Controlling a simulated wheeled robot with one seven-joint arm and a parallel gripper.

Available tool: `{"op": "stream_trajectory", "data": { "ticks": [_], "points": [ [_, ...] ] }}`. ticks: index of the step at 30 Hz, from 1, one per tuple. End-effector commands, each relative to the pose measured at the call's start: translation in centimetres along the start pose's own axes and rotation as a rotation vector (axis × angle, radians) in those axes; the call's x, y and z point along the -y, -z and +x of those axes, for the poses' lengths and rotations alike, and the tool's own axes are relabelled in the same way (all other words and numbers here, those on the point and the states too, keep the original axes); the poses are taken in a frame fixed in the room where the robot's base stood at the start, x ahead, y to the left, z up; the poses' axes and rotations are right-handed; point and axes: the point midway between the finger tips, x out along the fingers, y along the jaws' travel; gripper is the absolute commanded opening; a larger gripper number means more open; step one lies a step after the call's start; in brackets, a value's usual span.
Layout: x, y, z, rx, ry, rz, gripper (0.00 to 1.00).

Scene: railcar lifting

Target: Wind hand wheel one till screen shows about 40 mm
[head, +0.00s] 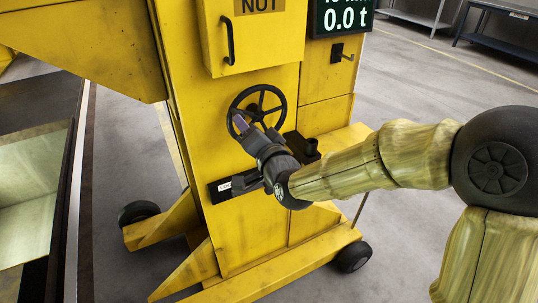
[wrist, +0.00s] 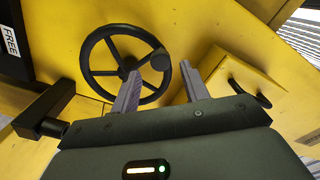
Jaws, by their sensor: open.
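The black spoked hand wheel (head: 257,106) is on the front of the yellow jack column. It also shows in the wrist view (wrist: 124,64), with a round knob (wrist: 160,60) on its rim. My gripper (head: 243,124) is at the lower left of the wheel in the head view. In the wrist view my gripper (wrist: 163,88) has its fingers apart, with the knob beyond and between their tips. I cannot tell whether a finger touches the wheel. The screen (head: 344,16) at the top is cut off; it reads 0.0 t, and the mm line above is only partly visible.
A yellow box (head: 254,40) marked NUT with a black handle is above the wheel. A small crank (head: 342,54) is below the screen. A black lever block (wrist: 45,110) and a FREE label (wrist: 10,41) are near the wheel. The yellow base has black wheels (head: 353,257).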

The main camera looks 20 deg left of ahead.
Motion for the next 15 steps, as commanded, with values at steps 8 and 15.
{"op": "stream_trajectory", "data": {
  "ticks": [8,15],
  "points": [
    [0.0,0.1,-5.5,-0.001,-0.002,-0.004,0.45],
    [0.1,0.1,-9.5,-0.002,-0.001,-0.003,0.45]
  ]
}}
